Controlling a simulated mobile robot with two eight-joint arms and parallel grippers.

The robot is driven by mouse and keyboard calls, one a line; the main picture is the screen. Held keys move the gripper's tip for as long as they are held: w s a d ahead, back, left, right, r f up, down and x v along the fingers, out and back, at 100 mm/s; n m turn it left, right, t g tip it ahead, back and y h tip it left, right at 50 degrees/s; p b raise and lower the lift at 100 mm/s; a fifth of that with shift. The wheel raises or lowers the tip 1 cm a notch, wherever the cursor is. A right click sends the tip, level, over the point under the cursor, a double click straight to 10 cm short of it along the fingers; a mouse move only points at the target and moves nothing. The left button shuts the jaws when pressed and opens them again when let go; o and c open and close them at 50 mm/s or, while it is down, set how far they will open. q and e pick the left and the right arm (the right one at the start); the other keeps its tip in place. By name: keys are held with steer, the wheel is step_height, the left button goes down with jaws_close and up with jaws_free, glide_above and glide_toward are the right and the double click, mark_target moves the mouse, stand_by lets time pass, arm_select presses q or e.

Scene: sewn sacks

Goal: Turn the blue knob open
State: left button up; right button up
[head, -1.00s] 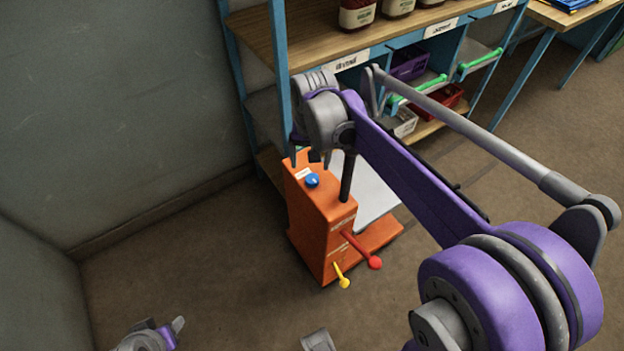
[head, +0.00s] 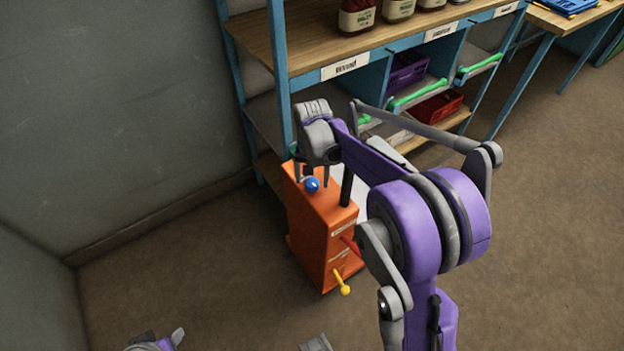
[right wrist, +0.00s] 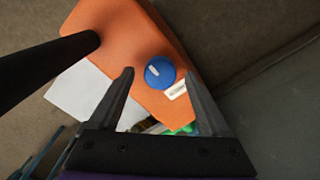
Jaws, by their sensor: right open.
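The blue knob (head: 312,185) sits on top of an orange box (head: 318,215). My right gripper (head: 314,178) is open, above the box top at the knob. In the right wrist view its fingertips (right wrist: 159,75) appear on either side of the knob, one left and one right. I cannot tell whether they touch it.
A black post (right wrist: 50,62) rises from the box beside the knob. A yellow lever (head: 342,284) and a red lever (head: 349,244), partly hidden by my arm, stick out from the front. Shelving (head: 278,75) stands close behind. The floor at left is clear.

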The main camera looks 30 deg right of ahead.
steer(key=shift+f, duration=0.35)
jaws_close()
